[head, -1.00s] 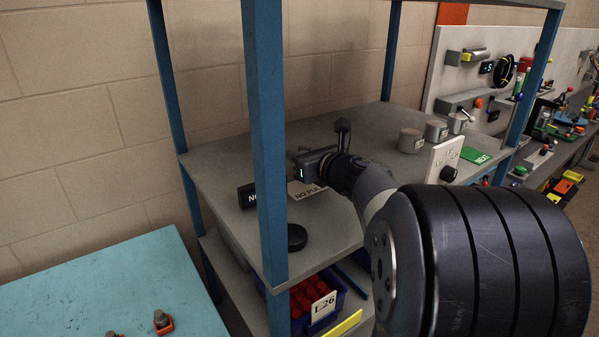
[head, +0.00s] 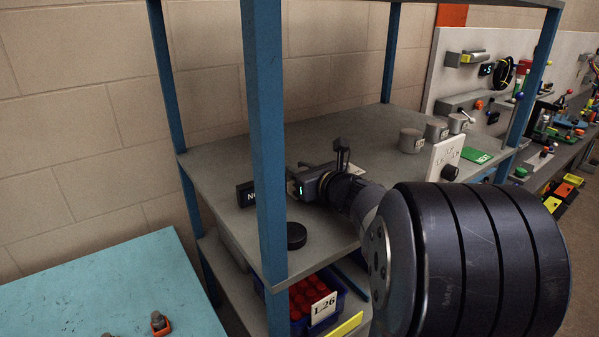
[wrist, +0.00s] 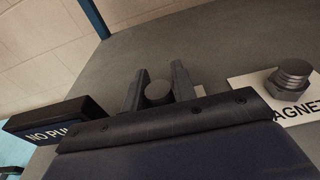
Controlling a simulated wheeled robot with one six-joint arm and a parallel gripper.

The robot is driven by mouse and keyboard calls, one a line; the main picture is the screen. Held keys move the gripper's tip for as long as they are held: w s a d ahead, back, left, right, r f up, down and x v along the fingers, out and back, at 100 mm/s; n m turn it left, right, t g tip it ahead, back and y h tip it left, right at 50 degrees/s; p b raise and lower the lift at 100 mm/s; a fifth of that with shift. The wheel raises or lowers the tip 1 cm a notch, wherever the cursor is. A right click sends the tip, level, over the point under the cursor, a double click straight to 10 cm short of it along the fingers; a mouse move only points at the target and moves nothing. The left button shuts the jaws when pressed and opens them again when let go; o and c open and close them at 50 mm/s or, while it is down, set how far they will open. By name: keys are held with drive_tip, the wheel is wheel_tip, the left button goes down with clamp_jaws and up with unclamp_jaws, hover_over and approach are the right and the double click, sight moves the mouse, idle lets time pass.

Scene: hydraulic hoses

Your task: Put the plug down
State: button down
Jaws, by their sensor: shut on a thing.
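The plug (wrist: 158,93) is a dark grey round piece that shows end-on between my two fingers in the wrist view. My gripper (wrist: 159,82) is shut on it, low over the grey shelf top (head: 350,140). I cannot tell whether the plug touches the shelf. In the head view my gripper (head: 294,188) is just right of the blue front post, and the plug is hidden there.
A black disc (head: 296,236) lies near the shelf's front edge. The blue post (head: 264,140) stands close to my gripper. A bolt (wrist: 290,80) stands on a white label reading "…AGNET" to the right. Several grey cylinders (head: 411,141) stand further right. The shelf's back middle is clear.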

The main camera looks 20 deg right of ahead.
drive_tip(key=shift+f, duration=0.3)
drive_tip(key=c, duration=1.1)
unclamp_jaws()
drive_tip(key=shift+f, duration=0.25)
drive_tip(key=shift+c, duration=0.2)
drive_tip(key=shift+r, duration=0.1)
drive_tip(key=shift+r+p, duration=0.65)
drive_tip(key=shift+p, duration=0.2)
drive_tip(key=b+v, duration=0.2)
drive_tip(key=v, duration=1)
drive_tip(key=shift+r, duration=0.15)
drive_tip(key=x, duration=1.2)
drive_tip(key=shift+w+f+p, duration=0.15)
drive_tip(key=shift+f+p, duration=0.25)
drive_tip(key=shift+f, duration=0.15)
